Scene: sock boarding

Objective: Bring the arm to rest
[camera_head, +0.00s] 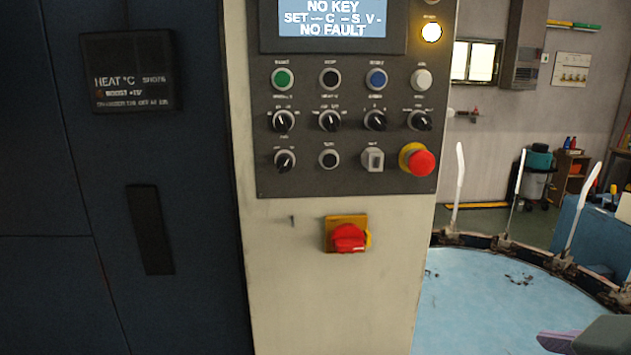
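At the bottom right corner a grey rounded shape (606,336) and a flat purple-grey piece (562,341) are cut off by the frame edge. A control panel (300,180) fills the middle, with a lit screen (331,18) reading "NO KEY" and "NO FAULT". A red rotary switch (349,238) on a yellow plate sits lower down.
A dark cabinet (90,190) with a black handle (150,230) stands close on the left. On the right is a round light-blue table (480,310) with upright white boards (459,185) around its rim. A wooden shelf (571,176) stands farther back.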

